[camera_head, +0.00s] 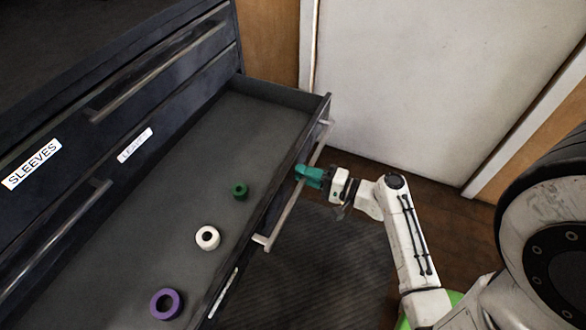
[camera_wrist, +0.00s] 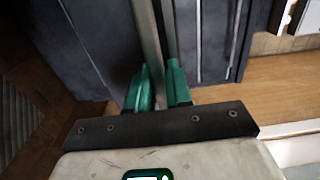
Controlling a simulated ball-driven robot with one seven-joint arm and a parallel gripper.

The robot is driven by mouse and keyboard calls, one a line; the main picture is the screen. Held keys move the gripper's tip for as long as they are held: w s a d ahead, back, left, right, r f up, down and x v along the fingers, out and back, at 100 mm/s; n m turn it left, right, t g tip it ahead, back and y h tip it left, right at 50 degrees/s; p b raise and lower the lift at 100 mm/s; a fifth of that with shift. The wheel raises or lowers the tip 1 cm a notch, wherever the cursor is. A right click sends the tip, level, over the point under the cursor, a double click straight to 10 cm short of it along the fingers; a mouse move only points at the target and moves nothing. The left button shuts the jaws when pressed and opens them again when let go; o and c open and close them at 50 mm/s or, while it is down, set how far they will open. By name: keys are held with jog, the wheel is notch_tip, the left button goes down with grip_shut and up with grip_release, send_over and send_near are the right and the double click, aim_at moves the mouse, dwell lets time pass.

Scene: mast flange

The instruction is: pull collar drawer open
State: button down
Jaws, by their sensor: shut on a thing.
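The drawer (camera_head: 165,235) stands pulled far out of the dark cabinet. Inside it a green ring (camera_head: 239,190), a white ring (camera_head: 207,238) and a purple ring (camera_head: 166,304) lie apart in a rough line. A long metal bar handle (camera_head: 284,214) runs along its front. My gripper (camera_head: 306,175), with green fingers, is shut on this handle. In the wrist view my gripper (camera_wrist: 158,84) has one finger on each side of the handle (camera_wrist: 148,32). The label on the drawer's front is seen too edge-on to read.
The cabinet (camera_head: 165,65) has other drawers that are shut, one labelled SLEEVES (camera_head: 32,164). A second label (camera_head: 134,145) is hard to read. A dark ribbed mat (camera_head: 325,270) lies on the floor before the drawer. A pale door (camera_head: 440,80) stands behind my arm.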

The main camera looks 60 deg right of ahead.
jog(key=shift+s, duration=0.35)
jog(key=c, duration=1.1)
grip_release()
jog(key=s, duration=0.5)
jog(key=s+p, duration=0.1)
jog(key=s, duration=0.4)
jog(key=shift+s+d, duration=0.2)
jog(key=shift+s, duration=0.2)
